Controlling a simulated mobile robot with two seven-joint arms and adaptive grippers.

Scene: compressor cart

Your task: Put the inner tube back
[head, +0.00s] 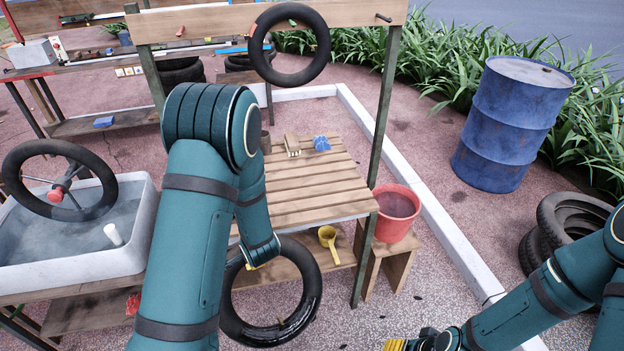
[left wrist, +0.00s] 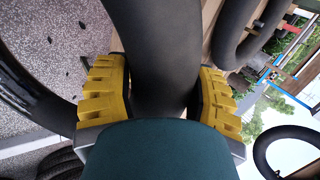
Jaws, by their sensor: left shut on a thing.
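A black inner tube (head: 311,297), with a wet-looking shine on its lower right, hangs in front of the slatted bench's lower shelf. My left gripper (left wrist: 160,85) is shut on a tube, with yellow fingers on both sides of it; in the head view the gripper is mostly hidden behind my arm, at the tube's top. Another tube (head: 319,71) hangs on the upper wooden rail (head: 340,19). A third tube (head: 91,168) rests upright, around a red-hubbed holder, over the grey water basin (head: 135,249). My right gripper (head: 397,345) is cut by the bottom edge; its opening is unclear.
The slatted bench (head: 320,185) carries a brush (head: 292,145) and a blue cloth (head: 321,143). A yellow scoop (head: 328,237) is at its lower shelf. A red bucket (head: 396,225) stands on a wooden stool (head: 395,263) beside a post. A blue drum (head: 507,130) and tyres (head: 575,215) are right.

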